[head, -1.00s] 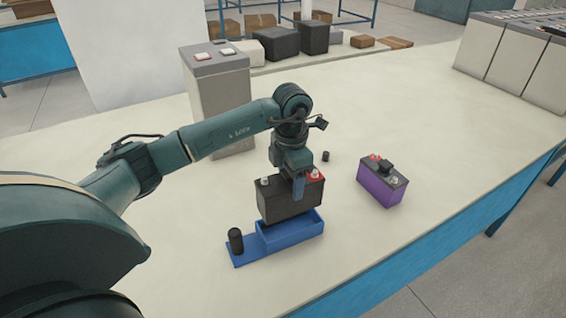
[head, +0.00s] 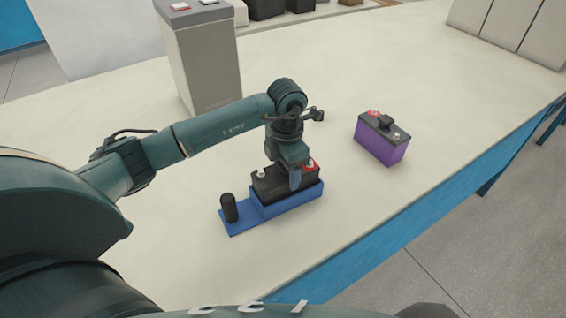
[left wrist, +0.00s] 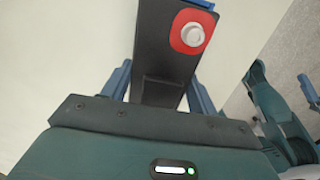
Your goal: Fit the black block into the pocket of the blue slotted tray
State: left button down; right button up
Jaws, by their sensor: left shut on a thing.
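The black block (head: 272,184) is a battery-like box with a red-ringed post and a pale post on top. It sits low within the walls of the blue slotted tray (head: 291,203), with its upper part above the rim. My left gripper (head: 294,180) is shut on the block from above. In the left wrist view the block's dark top (left wrist: 166,55) lies between the two fingers (left wrist: 160,90), with a blue bit of tray (left wrist: 203,4) beyond it. The block's underside and the pocket floor are hidden. My right gripper is not in view.
A small black cylinder (head: 229,207) stands on the tray's flat left end. A purple battery (head: 377,144) stands to the right on the pale table (head: 410,100). A tall grey box (head: 207,65) stands behind. The table's blue front edge (head: 400,225) is at right.

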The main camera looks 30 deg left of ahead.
pick_arm(q)
jog(key=shift+d+r, duration=0.15)
jog(key=shift+r, duration=0.15)
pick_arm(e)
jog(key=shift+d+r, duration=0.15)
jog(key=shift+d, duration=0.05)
pick_arm(q)
jog(key=shift+f, duration=0.15)
jog(key=shift+c, duration=2.1)
grip_release()
jog(key=shift+f, duration=0.1)
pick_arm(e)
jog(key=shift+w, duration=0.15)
pick_arm(q)
jog(key=shift+s, duration=0.1)
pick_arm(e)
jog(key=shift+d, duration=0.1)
pick_arm(q)
jog(key=shift+r, duration=0.35)
notch_tip(320, 180, up, 11)
jog(key=shift+f+b, duration=0.2)
jog(key=shift+b, duration=0.55)
jog(key=shift+r, duration=0.45)
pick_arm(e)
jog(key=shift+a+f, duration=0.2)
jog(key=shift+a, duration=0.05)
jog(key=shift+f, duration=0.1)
